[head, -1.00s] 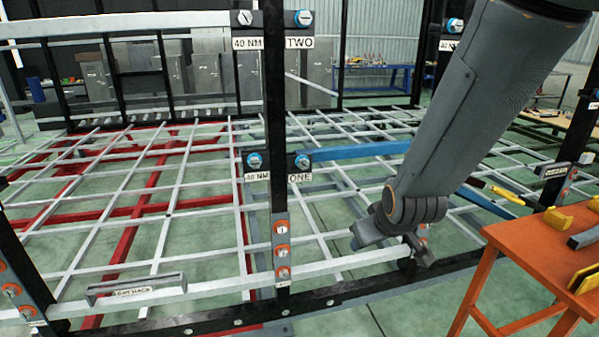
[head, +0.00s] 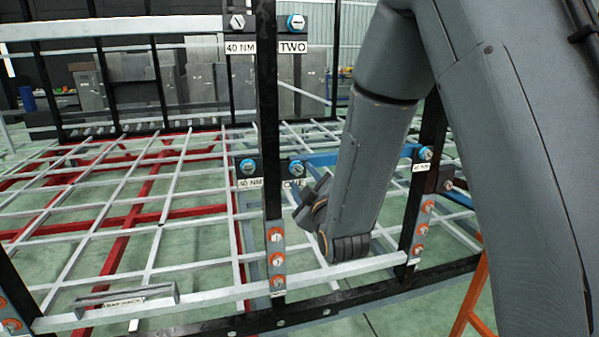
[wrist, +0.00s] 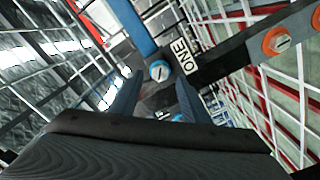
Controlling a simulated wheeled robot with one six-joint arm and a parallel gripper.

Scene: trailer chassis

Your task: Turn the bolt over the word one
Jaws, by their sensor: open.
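The bolt over the word ONE (head: 296,167) has a blue ring and a light head. It sits on a dark plate on the right side of the black post (head: 272,130). The white ONE label (head: 293,183) is just below it. In the wrist view, the bolt (wrist: 159,70) shows ahead, between the fingertips in the picture, with its label (wrist: 184,56) beside it. My gripper (wrist: 156,92) is open and empty, apart from the bolt. In the head view, my wrist hides most of the gripper, just below and right of the label.
Bolts over TWO (head: 295,22) are higher up. Orange-ringed bolts (head: 277,259) line the post below. A blue bar (head: 385,160) runs right from the bolt. White rails form a grid behind.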

